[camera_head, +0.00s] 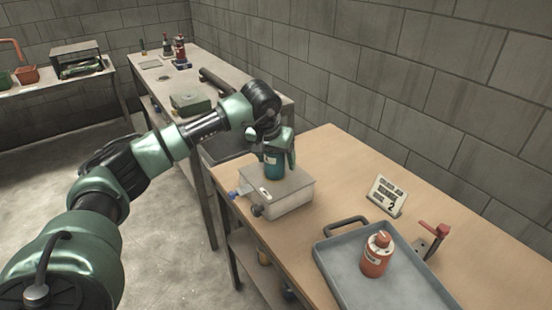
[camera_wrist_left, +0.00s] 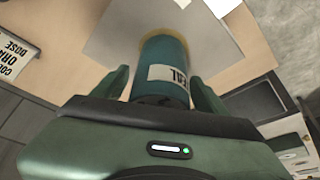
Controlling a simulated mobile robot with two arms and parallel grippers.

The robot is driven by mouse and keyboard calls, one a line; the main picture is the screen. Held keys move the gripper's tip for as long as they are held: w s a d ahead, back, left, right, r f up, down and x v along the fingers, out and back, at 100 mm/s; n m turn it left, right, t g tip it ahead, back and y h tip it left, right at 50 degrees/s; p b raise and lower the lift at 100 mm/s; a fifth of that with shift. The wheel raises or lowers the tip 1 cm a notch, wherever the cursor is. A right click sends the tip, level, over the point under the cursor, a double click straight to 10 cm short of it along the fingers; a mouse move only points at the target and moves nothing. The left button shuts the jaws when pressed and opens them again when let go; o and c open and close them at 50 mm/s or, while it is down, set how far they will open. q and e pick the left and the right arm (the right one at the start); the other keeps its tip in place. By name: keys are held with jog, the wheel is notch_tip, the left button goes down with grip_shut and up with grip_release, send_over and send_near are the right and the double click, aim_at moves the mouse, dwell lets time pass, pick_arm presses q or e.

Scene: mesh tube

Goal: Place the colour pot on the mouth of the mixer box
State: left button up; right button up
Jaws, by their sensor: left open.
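The teal colour pot (camera_head: 273,169) stands upright on top of the grey mixer box (camera_head: 292,197), on the wooden bench. In the left wrist view the teal pot (camera_wrist_left: 165,68) has a white label ending in "EAL", with a yellowish ring at its far end against the box top (camera_wrist_left: 110,38). The mouth itself is hidden under the pot. My left gripper (camera_head: 277,160) is above the box, its open fingers on either side of the pot; they also show in the wrist view (camera_wrist_left: 162,88). My right gripper is not in view.
A grey tray (camera_head: 345,262) with a red-orange pot (camera_head: 376,254) lies at the right of the bench. A small sign (camera_head: 387,196) marked 2 and a red-handled bracket (camera_head: 431,240) stand near it. A second bench (camera_head: 215,70) with several items is behind.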

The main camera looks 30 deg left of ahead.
pick_arm(q)
jog(key=shift+r, duration=0.3)
jog(key=v, duration=1.1)
jog(key=shift+s+r, duration=0.2)
jog(key=shift+r, duration=0.1)
jog(key=shift+s+d+f, duration=0.1)
